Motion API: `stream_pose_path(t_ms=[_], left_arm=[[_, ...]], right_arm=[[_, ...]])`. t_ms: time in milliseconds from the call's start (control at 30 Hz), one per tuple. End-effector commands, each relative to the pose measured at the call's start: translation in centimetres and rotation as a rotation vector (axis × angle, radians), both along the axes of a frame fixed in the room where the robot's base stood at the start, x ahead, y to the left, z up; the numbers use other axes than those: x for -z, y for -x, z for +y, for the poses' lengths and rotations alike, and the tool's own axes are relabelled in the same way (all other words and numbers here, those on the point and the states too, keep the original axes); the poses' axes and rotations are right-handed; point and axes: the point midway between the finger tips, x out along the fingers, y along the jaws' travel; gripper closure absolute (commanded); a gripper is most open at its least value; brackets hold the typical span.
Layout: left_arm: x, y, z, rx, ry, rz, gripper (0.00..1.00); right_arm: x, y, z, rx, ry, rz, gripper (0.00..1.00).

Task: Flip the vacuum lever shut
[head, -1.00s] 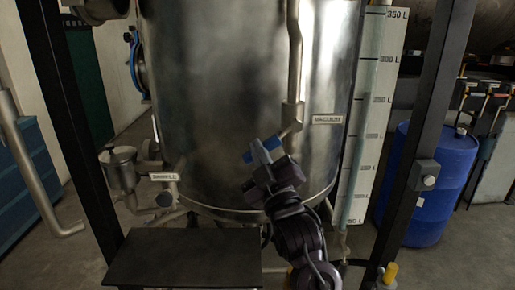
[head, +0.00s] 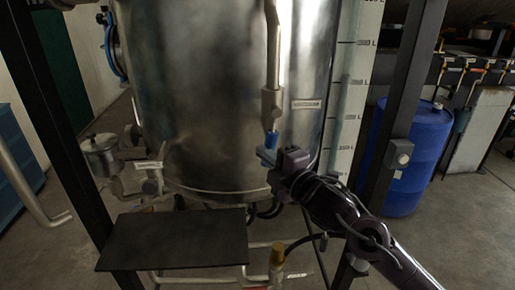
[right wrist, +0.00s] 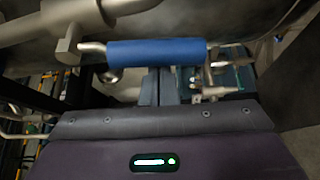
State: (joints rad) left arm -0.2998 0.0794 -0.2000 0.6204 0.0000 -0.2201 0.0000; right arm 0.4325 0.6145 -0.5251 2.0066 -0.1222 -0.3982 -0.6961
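The vacuum lever has a blue sleeve (head: 271,140) and hangs almost straight down from the grey valve body (head: 271,103) on the vertical pipe, beside a small label plate (head: 309,104). My right gripper (head: 266,155) is at the lower end of the sleeve, its arm coming from the lower right. In the right wrist view the blue sleeve (right wrist: 155,53) lies across the picture, just beyond the fingers (right wrist: 159,86). The fingers are close together and appear to meet the sleeve; their tips are partly hidden by it. My left gripper is not in view.
The steel tank (head: 200,90) stands behind the lever. A dark flat plate (head: 175,238) is at the lower left, and a brass-topped fitting (head: 277,258) is below the gripper. Dark frame posts (head: 400,110) flank the tank. A blue drum (head: 415,160) stands at right.

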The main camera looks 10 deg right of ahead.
Motion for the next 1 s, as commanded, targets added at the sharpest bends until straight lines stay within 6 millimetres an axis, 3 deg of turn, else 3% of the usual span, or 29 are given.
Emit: stream_pose_path(t_ms=[333, 1000], left_arm=[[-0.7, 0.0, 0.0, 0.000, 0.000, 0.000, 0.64], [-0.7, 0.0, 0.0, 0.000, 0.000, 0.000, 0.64]], right_arm=[[0.1, -0.1, -1.4, 0.005, 0.133, -0.001, 1.00], [0.1, -0.2, -1.5, 0.005, 0.151, -0.002, 1.00]])
